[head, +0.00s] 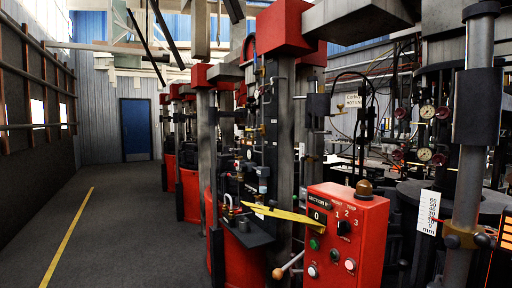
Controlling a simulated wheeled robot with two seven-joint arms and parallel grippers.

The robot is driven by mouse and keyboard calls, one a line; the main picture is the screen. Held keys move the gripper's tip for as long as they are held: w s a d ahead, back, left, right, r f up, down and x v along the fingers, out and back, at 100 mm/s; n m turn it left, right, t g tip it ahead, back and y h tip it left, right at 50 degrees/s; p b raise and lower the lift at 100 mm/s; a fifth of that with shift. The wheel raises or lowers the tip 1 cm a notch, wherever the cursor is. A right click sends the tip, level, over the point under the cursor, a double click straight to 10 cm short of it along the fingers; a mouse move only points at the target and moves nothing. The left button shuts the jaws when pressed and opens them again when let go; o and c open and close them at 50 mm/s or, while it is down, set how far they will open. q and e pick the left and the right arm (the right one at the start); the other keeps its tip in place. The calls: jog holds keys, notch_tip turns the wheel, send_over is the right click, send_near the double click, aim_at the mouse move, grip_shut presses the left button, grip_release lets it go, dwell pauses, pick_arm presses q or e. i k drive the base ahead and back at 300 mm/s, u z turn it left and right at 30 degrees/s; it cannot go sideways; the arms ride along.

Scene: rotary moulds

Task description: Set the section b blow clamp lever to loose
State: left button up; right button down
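A red control box (345,240) stands at the lower right of the head view. Its dark plate reads "SECTION" with a letter too small to be sure of. A lever (291,263) with a pale rod and an orange-brown knob sticks out from the box's lower left side, its knob end low. I cannot read any "loose" or "blow clamp" label. Neither of my grippers is in view.
The box has a black rotary switch (344,228), several buttons and a brown dome (364,188) on top. Red machine sections recede behind. The left floor (110,215) is clear, reaching a blue door (136,129).

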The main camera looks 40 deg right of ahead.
aim_at(307, 155)
jog(key=u, duration=0.05)
jog(key=i, duration=1.75)
jog(key=z, duration=0.7)
jog(key=i, duration=1.1)
jog(key=z, duration=1.3)
jog(key=i, duration=0.45)
jog(key=z, duration=0.4)
